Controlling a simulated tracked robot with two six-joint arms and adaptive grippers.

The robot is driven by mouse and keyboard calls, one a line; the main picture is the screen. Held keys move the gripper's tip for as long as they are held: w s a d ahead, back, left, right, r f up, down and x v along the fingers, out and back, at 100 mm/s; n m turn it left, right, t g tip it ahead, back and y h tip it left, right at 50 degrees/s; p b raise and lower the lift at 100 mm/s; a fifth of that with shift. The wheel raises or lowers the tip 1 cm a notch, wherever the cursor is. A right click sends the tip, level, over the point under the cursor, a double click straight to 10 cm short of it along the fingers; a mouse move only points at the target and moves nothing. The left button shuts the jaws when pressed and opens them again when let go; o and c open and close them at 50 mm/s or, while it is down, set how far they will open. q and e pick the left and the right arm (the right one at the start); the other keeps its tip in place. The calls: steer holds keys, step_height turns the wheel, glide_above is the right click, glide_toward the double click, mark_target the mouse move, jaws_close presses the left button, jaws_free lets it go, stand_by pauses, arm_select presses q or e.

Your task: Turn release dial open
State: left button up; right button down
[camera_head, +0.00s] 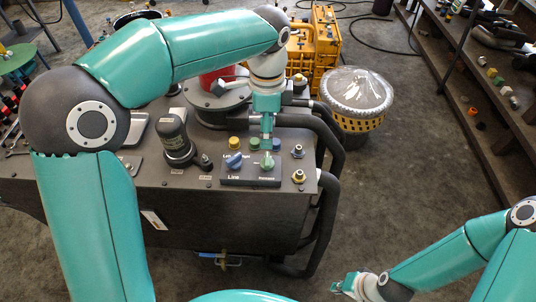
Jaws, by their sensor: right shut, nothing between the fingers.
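A small dark control panel (250,181) on the grey machine's top carries a blue dial (235,161) and a green dial (267,163). The label under the blue dial reads "Line"; the label under the green dial is too small to read, so I cannot tell for sure which is the release dial. My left gripper (267,147) points straight down just above the green dial. Whether its narrow fingertips touch the dial or are open cannot be made out. My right gripper (346,284) is shut and empty, low at the right, away from the machine.
A dark cylinder (175,137) stands left of the panel on the grey machine (220,215). Brass fittings (298,177) and thick black hoses (327,195) lie to the right. A plastic-covered bin (357,95) and yellow cases (325,40) stand behind. Shelves line the right; the floor between is clear.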

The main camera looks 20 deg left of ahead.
mark_target(267, 158)
arm_select(q)
step_height(267, 158, down, 11)
steer(key=shift+r, duration=0.15)
steer(key=c, duration=1.2)
steer(key=shift+o, duration=0.2)
